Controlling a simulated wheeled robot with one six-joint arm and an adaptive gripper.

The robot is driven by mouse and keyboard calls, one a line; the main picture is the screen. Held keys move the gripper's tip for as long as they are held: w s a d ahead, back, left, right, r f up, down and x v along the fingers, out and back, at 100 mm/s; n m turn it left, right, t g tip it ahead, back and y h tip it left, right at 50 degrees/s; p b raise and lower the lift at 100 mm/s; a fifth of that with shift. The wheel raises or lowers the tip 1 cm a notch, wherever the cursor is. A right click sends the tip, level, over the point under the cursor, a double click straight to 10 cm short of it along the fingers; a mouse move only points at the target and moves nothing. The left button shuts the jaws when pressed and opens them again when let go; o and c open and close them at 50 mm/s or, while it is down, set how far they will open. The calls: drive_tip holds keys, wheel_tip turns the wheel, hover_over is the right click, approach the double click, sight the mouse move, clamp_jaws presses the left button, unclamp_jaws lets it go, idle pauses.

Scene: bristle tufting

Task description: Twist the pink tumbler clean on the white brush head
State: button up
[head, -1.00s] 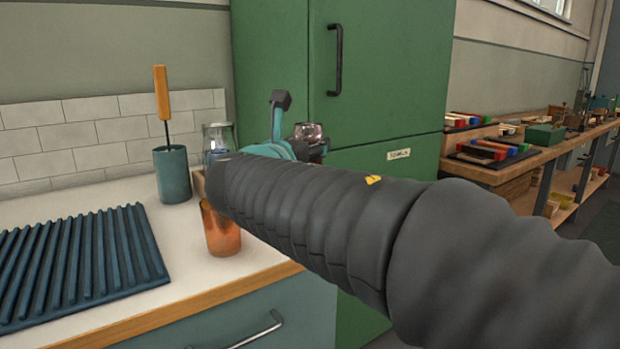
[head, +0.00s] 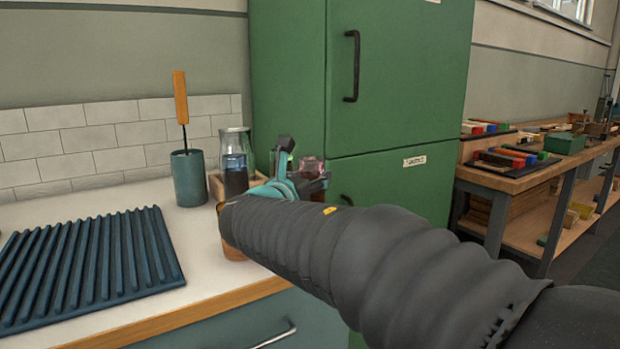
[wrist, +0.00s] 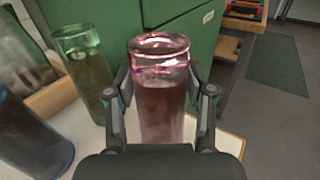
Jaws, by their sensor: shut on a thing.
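The pink tumbler (wrist: 160,110) is a clear pink glass, upright between the fingers of my gripper (wrist: 162,92) in the wrist view. My gripper is shut on its sides. In the head view the tumbler's rim (head: 311,166) shows past my arm, by the right end of the counter; its lower part is hidden. No white brush head shows clearly. A brush with an orange handle (head: 180,98) stands in a teal cup (head: 189,180), its lower end hidden inside.
A green glass (wrist: 84,68) stands close left of the pink tumbler, with a wooden tray (wrist: 55,98) behind. A glass carafe (head: 235,165) and an orange tumbler (head: 233,253), mostly behind my arm, stand on the counter. A ribbed blue mat (head: 90,262) lies left. A green cabinet (head: 400,90) rises behind.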

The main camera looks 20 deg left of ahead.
drive_tip(key=shift+f, duration=0.1)
drive_tip(key=o, duration=1.4)
drive_tip(key=shift+f, duration=0.1)
drive_tip(key=s, duration=0.4)
drive_tip(key=s+a, duration=0.1)
drive_tip(key=s, duration=0.4)
drive_tip(key=s+a, duration=0.1)
drive_tip(key=s, duration=0.3)
drive_tip(key=shift+s+a+r+b, duration=0.15)
drive_tip(key=shift+s+r+b, duration=0.1)
drive_tip(key=shift+s+b, duration=0.1)
